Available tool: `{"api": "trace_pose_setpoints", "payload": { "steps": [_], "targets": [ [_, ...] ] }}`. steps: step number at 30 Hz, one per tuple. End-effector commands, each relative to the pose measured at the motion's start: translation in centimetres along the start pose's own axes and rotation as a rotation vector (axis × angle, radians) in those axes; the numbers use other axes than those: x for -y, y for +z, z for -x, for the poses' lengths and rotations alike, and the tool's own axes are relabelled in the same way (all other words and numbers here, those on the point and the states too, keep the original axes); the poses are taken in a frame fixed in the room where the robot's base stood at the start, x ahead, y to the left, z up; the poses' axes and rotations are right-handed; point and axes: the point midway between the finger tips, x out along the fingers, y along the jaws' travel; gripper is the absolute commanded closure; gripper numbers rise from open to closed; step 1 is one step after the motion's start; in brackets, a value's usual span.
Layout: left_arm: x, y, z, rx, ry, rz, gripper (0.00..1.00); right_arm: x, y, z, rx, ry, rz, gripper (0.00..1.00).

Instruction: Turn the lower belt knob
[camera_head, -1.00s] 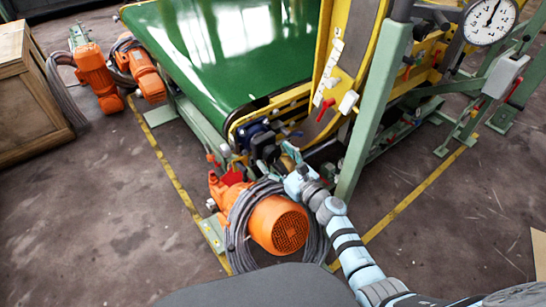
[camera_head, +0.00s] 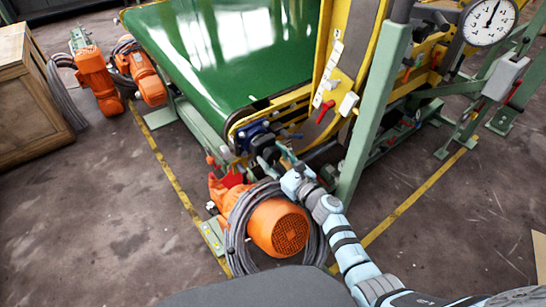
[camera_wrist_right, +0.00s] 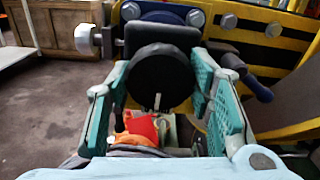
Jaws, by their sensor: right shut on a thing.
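The black round belt knob (camera_wrist_right: 160,78) fills the middle of the right wrist view, in front of a dark block. My right gripper (camera_wrist_right: 162,85) has a teal finger on each side of the knob and is shut on it. In the head view, my right gripper (camera_head: 283,155) reaches the dark fittings at the lower front corner of the green conveyor belt (camera_head: 225,45). The knob itself is largely hidden there. My left gripper is not in view.
An orange motor (camera_head: 279,227) with grey cable coils stands just below the gripper. A green post (camera_head: 372,115) rises close on the right. A blue-handled lever (camera_wrist_right: 250,82) is right of the knob. A wooden crate (camera_head: 28,100) is far left.

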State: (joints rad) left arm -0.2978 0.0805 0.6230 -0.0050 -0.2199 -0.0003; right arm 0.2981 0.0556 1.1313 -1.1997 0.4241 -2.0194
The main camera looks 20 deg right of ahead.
Motion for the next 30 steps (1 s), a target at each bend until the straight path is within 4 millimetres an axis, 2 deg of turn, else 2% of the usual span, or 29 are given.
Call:
{"api": "trace_pose_setpoints", "payload": {
  "steps": [11, 30],
  "targets": [
    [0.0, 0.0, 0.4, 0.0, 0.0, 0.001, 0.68, 0.0, 0.0, 0.0, 0.0, 0.0, -0.221, 0.8],
    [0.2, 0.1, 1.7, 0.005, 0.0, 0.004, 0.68, 0.0, 0.1, 0.0, 0.0, 0.0, -0.826, 0.8]
  ]
}}
